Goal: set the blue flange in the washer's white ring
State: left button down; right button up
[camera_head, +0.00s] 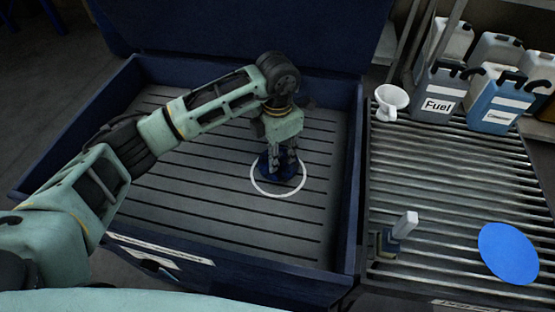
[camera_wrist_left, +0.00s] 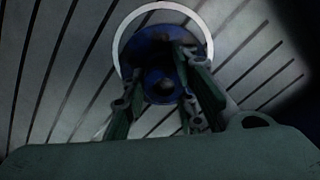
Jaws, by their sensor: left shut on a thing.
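The dark blue flange (camera_head: 265,166) is at the far left part of the white ring (camera_head: 277,196) on the washer's slatted floor. My left gripper (camera_head: 284,165) points down and is shut on the flange, hiding part of it. In the left wrist view the flange (camera_wrist_left: 146,48) shows its round rim and central hub between the fingers (camera_wrist_left: 165,100). The white ring (camera_wrist_left: 165,6) shows around its upper side there. I cannot tell whether the flange touches the floor. My right gripper is not in view.
The washer tub (camera_head: 353,190) has raised dark blue walls and a lid at the back. The roller bench on the right holds a white funnel (camera_head: 391,100), several jugs (camera_head: 440,92), a small white-topped item (camera_head: 404,225) and a flat blue disc (camera_head: 508,253). The tub floor around the ring is clear.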

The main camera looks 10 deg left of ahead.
pick_arm(q)
notch_tip(320, 180, down, 3)
jog(key=shift+f+p, duration=0.1)
jog(key=shift+p, duration=0.25)
jog(key=shift+f, duration=0.15)
jog(key=shift+f, duration=0.1)
jog(key=c, duration=1.4)
grip_release()
notch_tip(320, 180, up, 12)
jog(key=b, duration=0.2)
jog(key=shift+b, duration=0.35)
